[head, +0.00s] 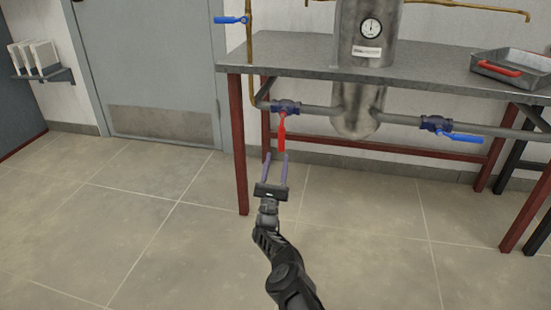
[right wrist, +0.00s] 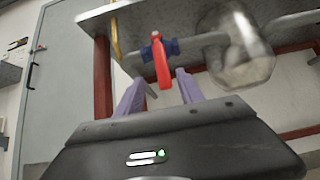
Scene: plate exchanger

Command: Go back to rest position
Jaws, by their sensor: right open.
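My right gripper (head: 275,157) is open, with its two purple fingers apart, in front of the table's left part in the head view. The red valve handle (head: 282,134) hangs down from a blue valve body (head: 286,107) on the pipe, just beyond the fingertips. In the right wrist view the red handle (right wrist: 161,62) shows between and beyond the fingers (right wrist: 158,80). I cannot tell whether a finger touches it. My left gripper is in neither view.
A metal table (head: 290,50) with red legs carries a steel tank (head: 368,35) with a gauge. Blue-handled valves sit at the upper left (head: 231,20) and right (head: 460,138). A tray (head: 512,66) stands on the table's right. Floor in front is clear; a grey door (head: 150,60) is left.

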